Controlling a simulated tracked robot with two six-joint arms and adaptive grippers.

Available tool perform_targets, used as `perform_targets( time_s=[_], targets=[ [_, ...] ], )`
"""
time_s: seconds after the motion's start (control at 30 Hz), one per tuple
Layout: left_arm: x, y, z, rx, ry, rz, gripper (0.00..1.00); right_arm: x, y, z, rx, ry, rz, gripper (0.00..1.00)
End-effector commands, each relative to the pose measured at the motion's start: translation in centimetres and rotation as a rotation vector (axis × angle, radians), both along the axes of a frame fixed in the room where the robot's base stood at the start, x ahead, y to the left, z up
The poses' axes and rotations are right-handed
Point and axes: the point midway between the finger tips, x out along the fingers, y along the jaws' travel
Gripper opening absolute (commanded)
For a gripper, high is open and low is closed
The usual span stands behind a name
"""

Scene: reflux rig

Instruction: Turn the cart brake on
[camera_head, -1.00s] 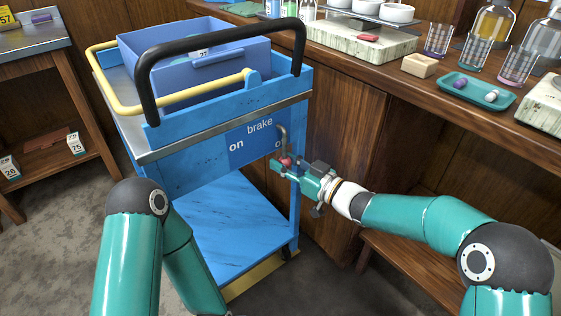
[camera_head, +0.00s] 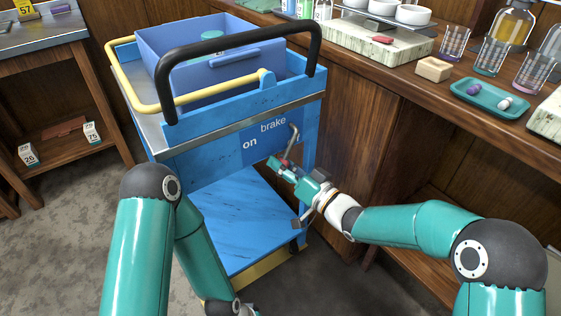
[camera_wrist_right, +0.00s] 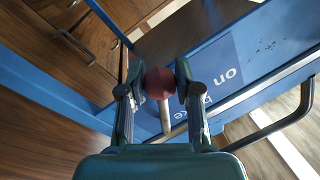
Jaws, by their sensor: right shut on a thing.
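The blue cart (camera_head: 190,158) stands ahead of me, with a dark blue brake panel (camera_head: 262,144) marked "brake" and "on". The grey brake lever (camera_head: 293,141) hangs from the panel's right side, its lower end slanting down and left. My right gripper (camera_head: 284,165) is shut on the lever's red knob. The right wrist view shows the round red knob (camera_wrist_right: 159,83) between the two fingers, with the pale lever rod (camera_wrist_right: 165,115) behind it. The "off" label is hidden. My left arm reaches down at the lower left; its fingers are not visible.
The cart carries a blue bin (camera_head: 215,55), a black push handle (camera_head: 240,48) and a yellow rail (camera_head: 205,96). A wooden bench (camera_head: 400,90) with glassware and a teal tray (camera_head: 490,97) is close on the right. A shelf (camera_head: 65,150) stands left, with open floor between.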

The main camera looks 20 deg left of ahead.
Motion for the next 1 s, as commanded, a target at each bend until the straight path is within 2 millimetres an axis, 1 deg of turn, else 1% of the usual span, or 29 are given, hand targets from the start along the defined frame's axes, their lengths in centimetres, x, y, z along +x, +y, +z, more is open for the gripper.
perform_targets(
  time_s=[0.03, 0.17, 0.47, 0.63, 0.77, 1.0],
  targets=[
    [0.0, 0.0, 0.0, 0.000, 0.000, 0.000, 0.00, 0.1, 0.0, 0.2, 0.003, -0.005, -0.001, 0.38],
    [0.0, 0.0, 0.0, 0.000, 0.000, 0.000, 0.00, 0.1, 0.0, 0.2, 0.002, -0.006, -0.001, 0.59],
    [0.0, 0.0, 0.0, 0.000, 0.000, 0.000, 0.00, 0.0, 0.0, 0.1, 0.000, -0.004, 0.001, 0.60],
    [0.0, 0.0, 0.1, 0.000, 0.000, 0.000, 0.00, -0.4, -0.9, 0.0, -0.002, -0.005, -0.001, 0.60],
    [0.0, 0.0, 0.1, 0.000, 0.000, 0.000, 0.00, -1.2, -2.6, -0.2, 0.000, -0.003, -0.001, 0.60],
    [0.0, 0.0, 0.0, 0.000, 0.000, 0.000, 0.00, -3.4, -7.0, -0.7, -0.001, -0.002, -0.004, 0.60]
  ],
)
